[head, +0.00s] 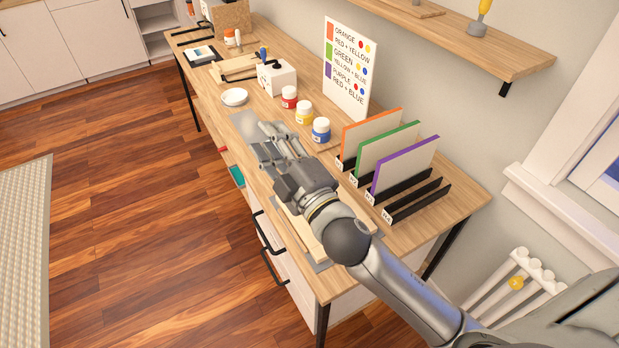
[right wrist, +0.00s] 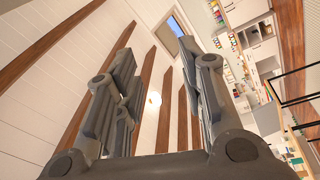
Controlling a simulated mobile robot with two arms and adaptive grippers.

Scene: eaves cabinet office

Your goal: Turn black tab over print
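My right gripper (head: 275,143) is in the middle of the head view, over the front part of the wooden desk (head: 455,190). Its two fingers stand apart with nothing between them in the right wrist view (right wrist: 160,95). A white box with a black arm-like part (head: 277,76) stands on the desk beyond the gripper. A wooden board with black bars (head: 236,70) lies beside it. A small pale tray with a dark panel (head: 200,55) lies farther off. I cannot tell which dark part is the black tab or where the print is. My left gripper is not in view.
Red (head: 289,97), yellow (head: 304,113) and blue (head: 321,130) jars stand right of the gripper, near a white dish (head: 234,97). Black racks hold orange-, green- and purple-edged panels (head: 405,165). A colour chart (head: 348,68) stands behind. The wrist camera faces the ceiling.

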